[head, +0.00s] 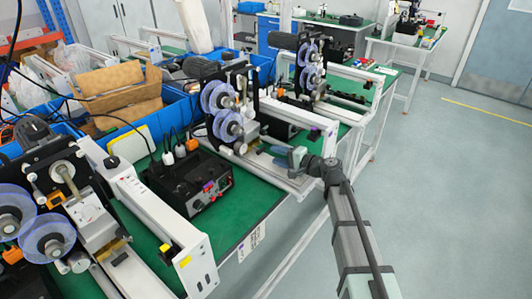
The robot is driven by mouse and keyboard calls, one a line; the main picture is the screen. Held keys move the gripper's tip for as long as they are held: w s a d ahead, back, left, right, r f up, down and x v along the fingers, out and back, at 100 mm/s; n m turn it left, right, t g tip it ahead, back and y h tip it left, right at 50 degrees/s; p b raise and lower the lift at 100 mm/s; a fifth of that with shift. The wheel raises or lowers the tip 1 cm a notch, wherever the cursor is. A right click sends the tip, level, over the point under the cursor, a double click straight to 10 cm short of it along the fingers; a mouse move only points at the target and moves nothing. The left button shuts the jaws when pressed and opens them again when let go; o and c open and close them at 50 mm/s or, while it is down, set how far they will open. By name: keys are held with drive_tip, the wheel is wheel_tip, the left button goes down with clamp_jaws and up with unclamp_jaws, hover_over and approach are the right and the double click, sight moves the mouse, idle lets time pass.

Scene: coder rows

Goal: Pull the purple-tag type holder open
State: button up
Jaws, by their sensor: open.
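Coding machines with clear purple-blue reels stand in a row on green-topped tables. I cannot tell which part is the purple-tag type holder. My gripper (292,157) is beside the lower right of the middle machine, near its white rail. It looks open, with nothing visible in it. Its fingertips are small, and contact is unclear.
The black control box (190,181) with knobs sits on the green table (238,210) left of my gripper. Blue bins (130,123) and a cardboard box (105,85) stand behind the machines. Open grey floor (450,190) lies right of my arm.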

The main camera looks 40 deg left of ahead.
sight(263, 151)
drive_tip(key=shift+a+f, duration=0.2)
drive_tip(key=shift+a, duration=0.75)
drive_tip(key=shift+a+f, duration=0.2)
drive_tip(key=shift+a, duration=0.8)
drive_tip(key=shift+a+f, duration=0.2)
drive_tip(key=shift+a, duration=0.75)
clamp_jaws()
